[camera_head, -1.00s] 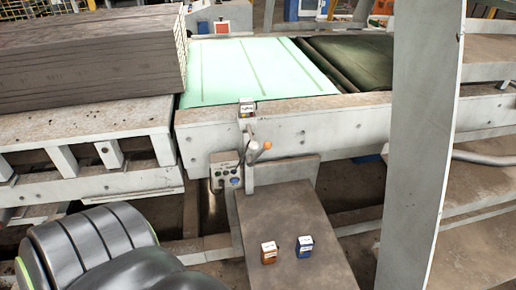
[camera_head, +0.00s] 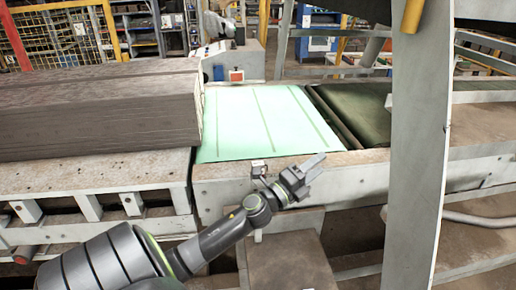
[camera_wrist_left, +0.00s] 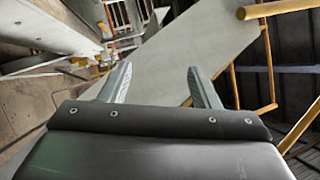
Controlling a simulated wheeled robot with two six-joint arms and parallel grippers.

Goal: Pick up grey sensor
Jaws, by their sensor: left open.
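The grey sensor (camera_head: 257,168) is a small box on the front edge of the conveyor frame, seen in the head view. My left arm reaches in from the lower left, and its wrist passes close to the sensor in the picture, covering the area just below it. My left gripper (camera_head: 306,172) is right of the sensor, pointing up and right in front of the conveyor frame. In the left wrist view the gripper (camera_wrist_left: 162,85) shows two fingers spread apart with nothing between them. The sensor cannot be made out there. My right gripper is not in view.
A stack of grey slabs (camera_head: 100,115) lies on the left conveyor. A pale green plate (camera_head: 262,122) lies behind the sensor. A tall grey post (camera_head: 418,150) stands to the right. A brown platform (camera_head: 290,265) is below my arm.

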